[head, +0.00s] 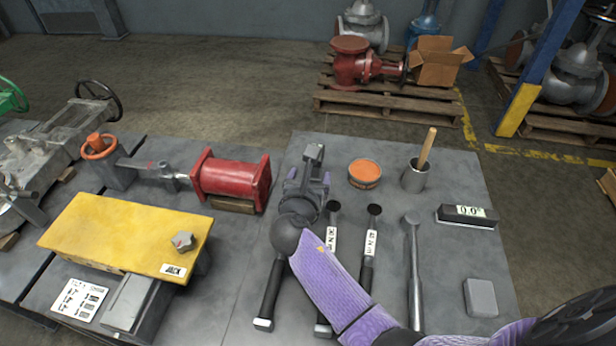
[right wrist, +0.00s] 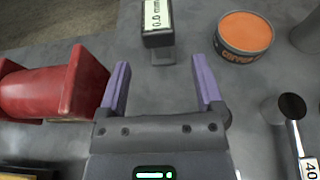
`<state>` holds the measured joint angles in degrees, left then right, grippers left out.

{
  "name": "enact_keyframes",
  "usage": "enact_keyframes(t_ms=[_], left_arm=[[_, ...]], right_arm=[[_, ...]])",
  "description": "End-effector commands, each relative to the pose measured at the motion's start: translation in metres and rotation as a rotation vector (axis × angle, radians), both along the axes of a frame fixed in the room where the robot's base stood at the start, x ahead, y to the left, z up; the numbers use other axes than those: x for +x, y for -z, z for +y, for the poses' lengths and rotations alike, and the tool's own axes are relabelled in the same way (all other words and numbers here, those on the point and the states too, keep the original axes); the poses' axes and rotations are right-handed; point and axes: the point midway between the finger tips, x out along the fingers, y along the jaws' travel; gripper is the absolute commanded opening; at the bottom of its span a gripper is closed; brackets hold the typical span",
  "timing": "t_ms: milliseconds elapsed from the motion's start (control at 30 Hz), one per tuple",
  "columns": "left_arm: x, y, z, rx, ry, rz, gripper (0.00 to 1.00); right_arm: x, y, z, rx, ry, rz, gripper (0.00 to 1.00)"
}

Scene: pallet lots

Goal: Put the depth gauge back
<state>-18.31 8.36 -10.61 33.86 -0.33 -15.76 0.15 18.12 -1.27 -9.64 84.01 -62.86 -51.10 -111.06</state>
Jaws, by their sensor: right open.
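The depth gauge (right wrist: 158,28) is a small dark grey block with a white display reading 0.0 mm and a grey foot. It lies just beyond my right fingertips in the right wrist view, roughly in line with the gap. In the head view the depth gauge (head: 314,152) shows as a small grey piece at the table's far left, partly hidden by the gripper. My right gripper (head: 308,178) is open, with its purple fingers apart and nothing between them in the right wrist view (right wrist: 160,68). My left gripper is not in view.
An orange-topped tin (head: 365,173) and a metal cup (head: 414,177) with a wooden handle stand right of the gripper. Long-handled tools (head: 414,265), a digital level (head: 466,216) and a grey block (head: 480,297) lie nearer.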

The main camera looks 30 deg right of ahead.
Motion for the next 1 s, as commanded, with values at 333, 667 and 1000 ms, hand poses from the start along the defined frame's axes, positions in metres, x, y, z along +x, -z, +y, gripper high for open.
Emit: enact_keyframes(t_ms=[333,667,1000], left_arm=[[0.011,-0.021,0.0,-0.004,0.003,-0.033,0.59],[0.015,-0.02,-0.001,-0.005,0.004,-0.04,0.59],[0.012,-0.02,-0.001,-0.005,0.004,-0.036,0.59]], right_arm=[[-0.036,-0.015,0.027,0.0,0.0,0.0,0.85],[-0.037,-0.014,0.027,0.0,0.0,0.0,0.85],[-0.036,-0.014,0.027,-0.001,0.0,-0.001,0.85]])
